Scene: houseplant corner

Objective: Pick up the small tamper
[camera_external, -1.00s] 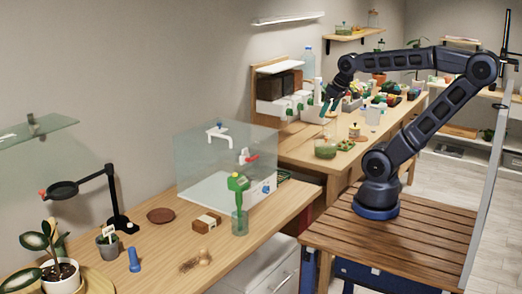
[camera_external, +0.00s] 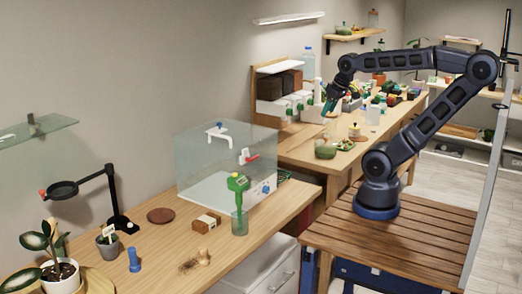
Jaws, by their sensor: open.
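A small blue piece with a narrow neck and wider foot (camera_external: 134,260) stands upright on the near wooden bench, right of a potted plant. It looks like the small tamper, though it is too small in view to be sure. My gripper (camera_external: 327,110) is far from it, up and to the right, above the far bench near the white dispensers. Its teal fingers point down and slightly left, and it is open. Nothing is seen between the fingers, which are small in view.
A brush (camera_external: 194,262) lies right of the blue piece. A black-armed magnifier stand (camera_external: 118,222), grey pot (camera_external: 107,246) and brown saucer (camera_external: 160,215) are close by. A clear-walled box (camera_external: 225,165) and a green-topped tool in a clear cup (camera_external: 240,222) stand farther right.

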